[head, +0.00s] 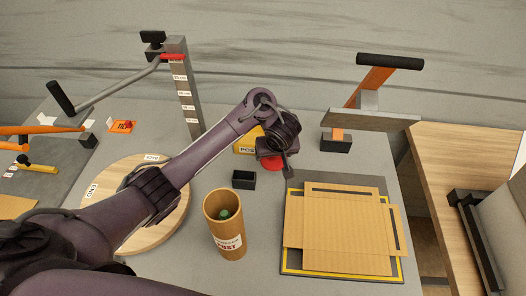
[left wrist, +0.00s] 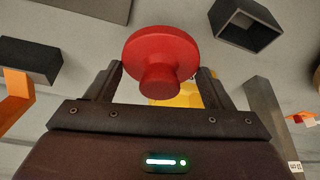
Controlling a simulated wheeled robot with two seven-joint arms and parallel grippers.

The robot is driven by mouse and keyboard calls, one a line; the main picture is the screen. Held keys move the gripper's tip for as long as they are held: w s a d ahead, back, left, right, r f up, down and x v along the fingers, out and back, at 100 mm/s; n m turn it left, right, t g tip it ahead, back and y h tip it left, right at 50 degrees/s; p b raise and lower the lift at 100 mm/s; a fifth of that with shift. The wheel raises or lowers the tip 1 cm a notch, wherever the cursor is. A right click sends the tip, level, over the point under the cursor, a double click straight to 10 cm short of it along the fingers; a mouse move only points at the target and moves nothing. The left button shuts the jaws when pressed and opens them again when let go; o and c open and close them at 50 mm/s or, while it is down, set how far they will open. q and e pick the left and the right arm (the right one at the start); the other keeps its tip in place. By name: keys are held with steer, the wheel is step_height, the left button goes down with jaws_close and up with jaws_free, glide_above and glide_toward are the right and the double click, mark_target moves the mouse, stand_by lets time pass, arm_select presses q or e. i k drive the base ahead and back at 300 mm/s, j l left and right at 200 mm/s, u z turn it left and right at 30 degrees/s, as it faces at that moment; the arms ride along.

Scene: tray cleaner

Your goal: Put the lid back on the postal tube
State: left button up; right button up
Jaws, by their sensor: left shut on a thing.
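The postal tube (head: 229,243) is a tan cardboard cylinder with a POST label, standing upright and open at the top. A green round thing (head: 224,213) shows inside it. My left gripper (head: 279,162) is shut on the red lid (head: 273,165), to the right of and beyond the tube. In the left wrist view the lid (left wrist: 160,45) is a red disc with a narrower knob, and the knob sits between the fingers (left wrist: 158,82). The fingers partly hide the lid in the head view. My right gripper is not in view.
A small black open box (head: 243,179) stands between tube and gripper. A yellow POST box (head: 247,141) is behind my forearm. A flat cardboard blank (head: 340,235) lies on a mat at right. A round wooden board (head: 112,210) is at left, and a lever press (head: 350,118) behind.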

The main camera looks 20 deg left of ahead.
mark_target(229, 235)
steer(key=k+l, duration=1.6)
steer(key=l, duration=0.2)
